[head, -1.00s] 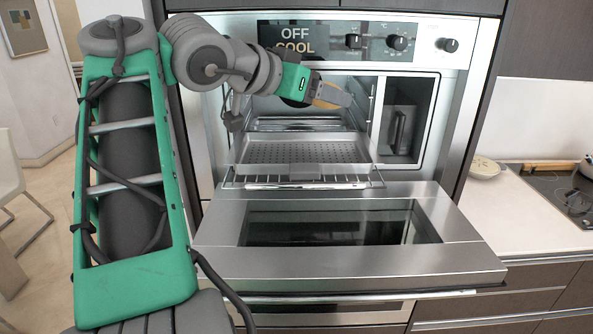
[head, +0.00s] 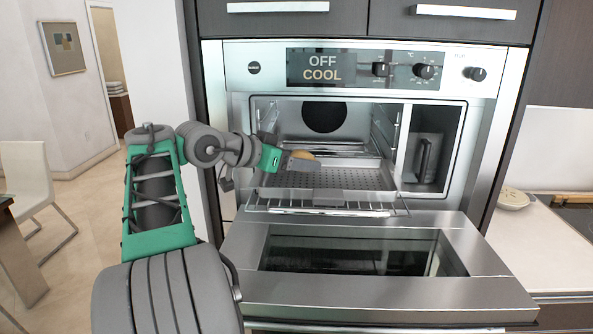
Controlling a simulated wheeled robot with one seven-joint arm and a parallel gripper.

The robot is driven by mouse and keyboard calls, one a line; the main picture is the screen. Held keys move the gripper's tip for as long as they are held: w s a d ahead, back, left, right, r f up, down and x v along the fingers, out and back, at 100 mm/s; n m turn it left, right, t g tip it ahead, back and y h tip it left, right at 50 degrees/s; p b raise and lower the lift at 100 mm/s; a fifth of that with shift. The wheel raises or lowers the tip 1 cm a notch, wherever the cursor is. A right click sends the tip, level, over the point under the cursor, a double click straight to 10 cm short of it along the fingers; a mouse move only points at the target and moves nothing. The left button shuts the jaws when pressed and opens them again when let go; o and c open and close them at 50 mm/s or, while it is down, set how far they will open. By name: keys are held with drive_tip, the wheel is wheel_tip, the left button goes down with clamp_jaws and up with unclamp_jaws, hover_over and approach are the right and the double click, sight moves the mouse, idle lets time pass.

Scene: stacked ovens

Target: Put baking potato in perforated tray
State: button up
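The perforated tray (head: 350,178) is a shallow grey metal pan with many small holes. It sits on a wire rack that is pulled partly out of the open oven. My gripper (head: 300,161) reaches in from the left, low over the tray's left part. The tan baking potato (head: 304,154) is at my fingertips and looks held between them; the near finger hides its lower part. I cannot tell whether the potato touches the tray floor.
The oven door (head: 250,249) is folded down in front of the rack (head: 330,207). A side compartment (head: 428,150) with a dark handle is right of the cavity. A counter (head: 545,245) with a pale round dish (head: 513,198) is at the right.

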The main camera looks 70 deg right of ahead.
sight(296, 182)
drive_tip(key=shift+d+f, duration=0.1)
drive_tip(key=shift+f, duration=1.7)
drive_tip(key=o, duration=1.5)
